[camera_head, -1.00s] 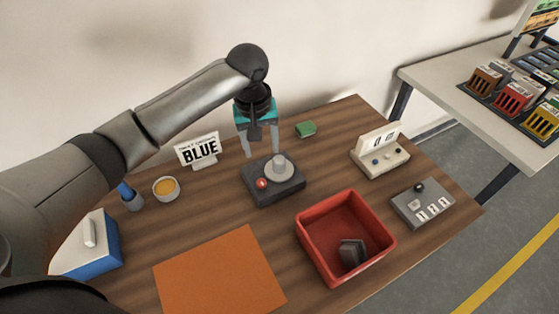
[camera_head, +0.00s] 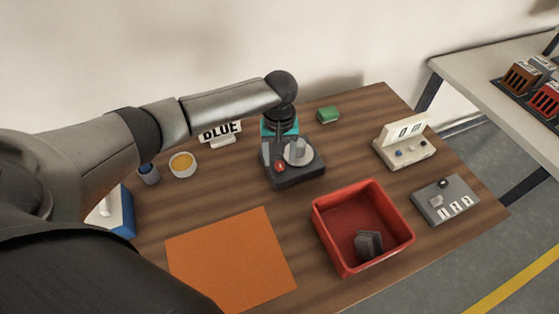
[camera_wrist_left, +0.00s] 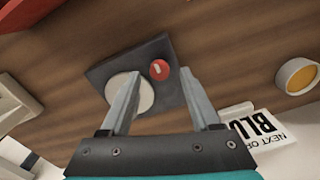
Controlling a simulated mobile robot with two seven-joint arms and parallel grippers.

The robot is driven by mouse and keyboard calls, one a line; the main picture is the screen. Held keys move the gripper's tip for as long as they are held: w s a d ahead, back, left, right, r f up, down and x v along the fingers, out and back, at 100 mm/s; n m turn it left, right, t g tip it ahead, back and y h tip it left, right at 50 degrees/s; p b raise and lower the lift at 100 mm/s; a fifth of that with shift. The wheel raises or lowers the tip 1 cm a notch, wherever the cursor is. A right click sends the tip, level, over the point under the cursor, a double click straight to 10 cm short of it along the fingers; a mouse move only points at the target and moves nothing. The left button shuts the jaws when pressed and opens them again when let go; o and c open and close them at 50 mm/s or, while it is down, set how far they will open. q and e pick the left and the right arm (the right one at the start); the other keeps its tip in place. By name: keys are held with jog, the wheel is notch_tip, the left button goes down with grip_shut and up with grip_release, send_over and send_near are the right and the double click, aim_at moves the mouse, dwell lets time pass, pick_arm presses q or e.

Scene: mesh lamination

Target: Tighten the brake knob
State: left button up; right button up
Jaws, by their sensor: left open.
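A dark square device (camera_head: 296,176) stands on the wooden table. It carries a red knob (camera_head: 280,166) with a pale mark, which fits the brake knob, and a light grey disc with a short upright post (camera_head: 298,150). My left gripper (camera_head: 278,153) is over the device with its fingers pointing down. In the left wrist view its fingers (camera_wrist_left: 163,76) are spread and empty. The red knob (camera_wrist_left: 159,69) shows between the fingertips there, and one finger overlaps the grey disc (camera_wrist_left: 143,92). I cannot tell the height of the tips above the knob. My right gripper is not in view.
A red bin (camera_head: 335,248) with a dark piece inside stands to the front right. An orange mat (camera_head: 230,262) lies in front. The BLUE sign (camera_head: 222,134), a yellow-filled bowl (camera_head: 182,164), a green block (camera_head: 327,114) and a grey panel (camera_head: 446,201) stand around the device.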

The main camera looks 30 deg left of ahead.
pick_arm(q)
jog(key=shift+f, duration=0.85)
jog(key=shift+c, duration=0.3)
grip_shut()
